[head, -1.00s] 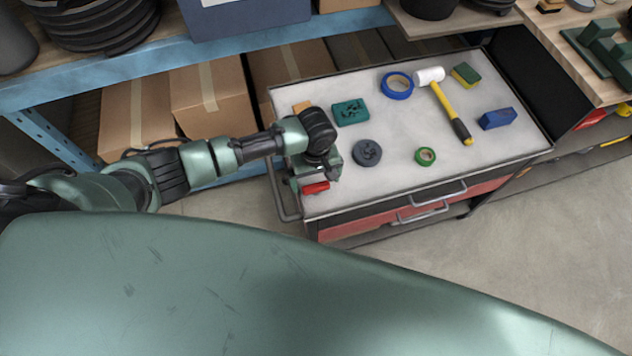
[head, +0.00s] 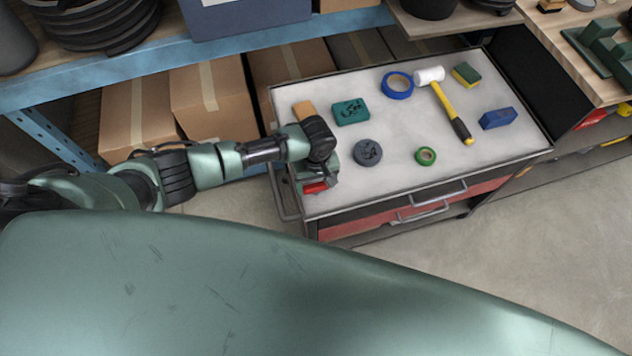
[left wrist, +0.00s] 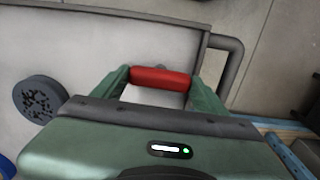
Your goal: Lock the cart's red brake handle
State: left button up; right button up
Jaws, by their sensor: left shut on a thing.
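The red brake handle (head: 315,187) is at the near left corner of the grey-topped cart (head: 400,180). In the left wrist view the handle (left wrist: 160,77) is a short red bar lying crosswise between the two green fingers. My left gripper (left wrist: 163,80) is shut on it, with a finger at each end. In the head view my left gripper (head: 318,182) is over that corner and partly covers the handle. The handle's mount is mostly hidden. My right gripper is in neither view.
On the cart top are a dark round disc (head: 368,152), a teal block (head: 350,111), blue tape (head: 397,86), green tape (head: 426,156), a mallet (head: 447,105), a sponge (head: 466,75) and a blue block (head: 497,118). Cardboard boxes (head: 210,85) stand behind. The floor in front is clear.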

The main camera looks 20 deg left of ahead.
pick_arm(q)
jog(key=shift+r+m, duration=0.1)
jog(key=shift+m, duration=0.2)
jog(key=m+p, duration=0.1)
jog(key=m, duration=0.2)
jog(key=shift+p, duration=0.4)
jog(key=m+p, duration=0.1)
jog(key=m, duration=0.3)
jog(key=shift+m, duration=0.3)
jog(key=m, duration=0.4)
jog(key=shift+m+p, duration=0.3)
jog(key=shift+p, duration=0.1)
jog(key=m, duration=0.4)
jog(key=shift+m, duration=0.4)
jog(key=o, duration=1.4)
